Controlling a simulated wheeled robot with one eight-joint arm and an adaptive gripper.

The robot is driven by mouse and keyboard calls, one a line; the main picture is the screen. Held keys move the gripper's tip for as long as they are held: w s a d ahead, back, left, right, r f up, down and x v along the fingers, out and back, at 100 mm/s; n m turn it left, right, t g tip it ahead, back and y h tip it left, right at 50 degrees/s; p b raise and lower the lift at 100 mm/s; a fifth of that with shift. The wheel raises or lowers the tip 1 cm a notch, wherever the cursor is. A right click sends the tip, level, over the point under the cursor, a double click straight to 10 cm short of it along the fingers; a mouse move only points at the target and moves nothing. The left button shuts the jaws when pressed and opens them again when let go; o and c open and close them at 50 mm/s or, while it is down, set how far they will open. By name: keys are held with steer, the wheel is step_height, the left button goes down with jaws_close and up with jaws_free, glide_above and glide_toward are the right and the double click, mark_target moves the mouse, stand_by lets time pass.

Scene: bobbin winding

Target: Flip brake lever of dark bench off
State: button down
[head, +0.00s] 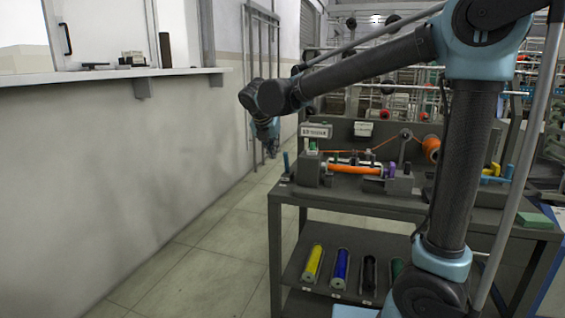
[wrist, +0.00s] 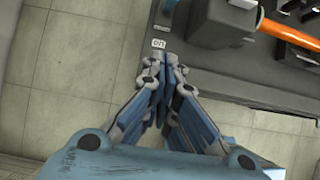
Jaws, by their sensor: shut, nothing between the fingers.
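The dark bench (head: 345,196) stands right of centre in the head view, with its corner at the top right of the wrist view (wrist: 205,75). A small upright blue lever (head: 286,163) stands at the bench's left end; I take it for the brake lever. A white label reading "on" (wrist: 159,44) lies on the bench edge in the wrist view. My gripper (head: 271,152) points down just left of the lever in the head view. In the wrist view its fingertips (wrist: 163,62) are together and empty, close beside the label. I cannot tell whether they touch anything.
An orange bobbin (head: 355,169) sits in the winder on the bench. Several coloured spools, one yellow (head: 313,263), lie on the lower shelf. A wall with a ledge (head: 120,73) runs along the left. The tiled floor between wall and bench is clear.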

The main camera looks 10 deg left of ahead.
mark_target(287, 164)
steer(key=shift+f, duration=0.1)
steer(key=x, duration=1)
steer(key=shift+w+d+f, duration=0.1)
steer(key=shift+d, duration=0.05)
steer(key=shift+w+d+r, duration=0.1)
steer(key=shift+w+r, duration=0.2)
steer(key=shift+w, duration=0.3)
steer(key=shift+w+a+r, duration=0.1)
steer(key=shift+w+r, duration=0.15)
steer(key=shift+w, duration=0.3)
steer(key=shift+w+d+r, duration=0.1)
steer(key=shift+w+r, duration=0.2)
steer(key=shift+w, duration=0.3)
steer(key=shift+r, duration=0.1)
